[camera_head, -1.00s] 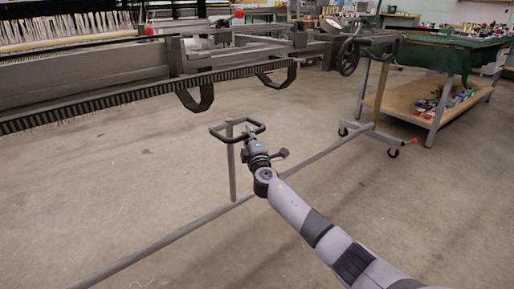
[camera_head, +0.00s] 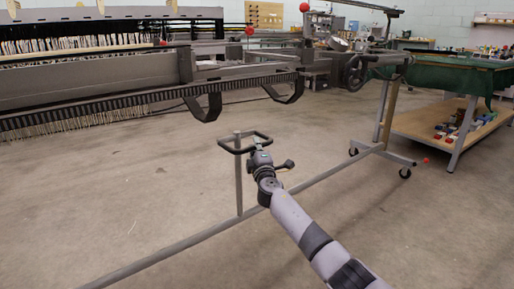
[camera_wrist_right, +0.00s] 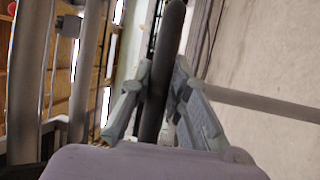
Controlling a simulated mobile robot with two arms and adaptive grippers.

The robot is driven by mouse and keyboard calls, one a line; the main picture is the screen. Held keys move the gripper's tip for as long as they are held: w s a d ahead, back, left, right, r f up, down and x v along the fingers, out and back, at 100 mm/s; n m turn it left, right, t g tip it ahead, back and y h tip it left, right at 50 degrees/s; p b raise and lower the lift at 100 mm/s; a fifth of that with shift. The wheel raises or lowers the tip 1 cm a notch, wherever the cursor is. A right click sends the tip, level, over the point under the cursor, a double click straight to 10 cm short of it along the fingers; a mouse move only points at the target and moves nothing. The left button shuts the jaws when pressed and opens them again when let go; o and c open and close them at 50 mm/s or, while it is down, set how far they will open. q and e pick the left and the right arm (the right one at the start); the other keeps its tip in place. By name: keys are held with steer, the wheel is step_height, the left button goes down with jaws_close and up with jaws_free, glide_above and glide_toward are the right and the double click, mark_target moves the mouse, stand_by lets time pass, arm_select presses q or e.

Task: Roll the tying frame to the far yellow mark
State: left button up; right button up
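The tying frame has a long grey floor bar (camera_head: 190,243), a right upright (camera_head: 383,111) and a castered foot (camera_head: 386,155). A short post (camera_head: 238,181) carries a dark loop handle (camera_head: 233,149). My right gripper (camera_head: 259,146) is at this handle. In the wrist view, its fingers (camera_wrist_right: 155,98) close against both sides of the black handle bar (camera_wrist_right: 164,55). My left gripper is not in view. No yellow floor mark is distinguishable.
A green-covered table (camera_head: 440,72) with a wooden lower shelf (camera_head: 425,126) stands right of the frame's foot, close to the casters. A loom with pale threads (camera_head: 80,50) fills the back left. Concrete floor (camera_head: 110,185) is clear around the floor bar.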

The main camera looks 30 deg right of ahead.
steer(key=o, duration=0.4)
steer(key=shift+a, duration=0.1)
steer(key=v, duration=1.2)
